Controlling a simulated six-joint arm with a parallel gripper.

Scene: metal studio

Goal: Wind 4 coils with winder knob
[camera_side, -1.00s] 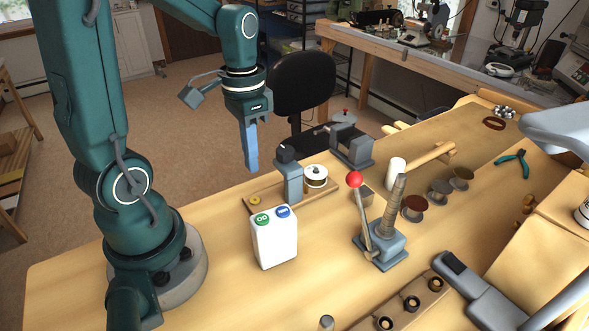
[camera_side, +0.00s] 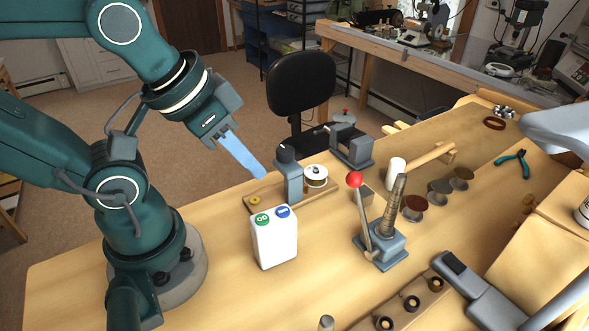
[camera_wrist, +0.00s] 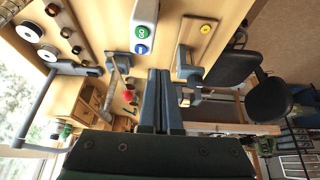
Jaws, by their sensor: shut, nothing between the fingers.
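My gripper (camera_side: 260,175) is shut and empty. Its blue fingers point down and right, in the air near the grey upright post (camera_side: 288,172) on a wooden board. A white spool (camera_side: 315,177) stands behind the post, and a brass-yellow knob (camera_side: 255,200) sits at the board's left end. A grey winder-like device (camera_side: 351,150) with a small red knob (camera_side: 345,111) stands farther back. I cannot tell which of these is the winder knob.
A white box (camera_side: 275,242) with green and blue buttons stands in front of the board. A grey lever stand (camera_side: 383,252) with a red ball (camera_side: 355,179) is to its right. Several wire spools, pliers (camera_side: 514,162) and a holder strip (camera_side: 410,300) lie farther right.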

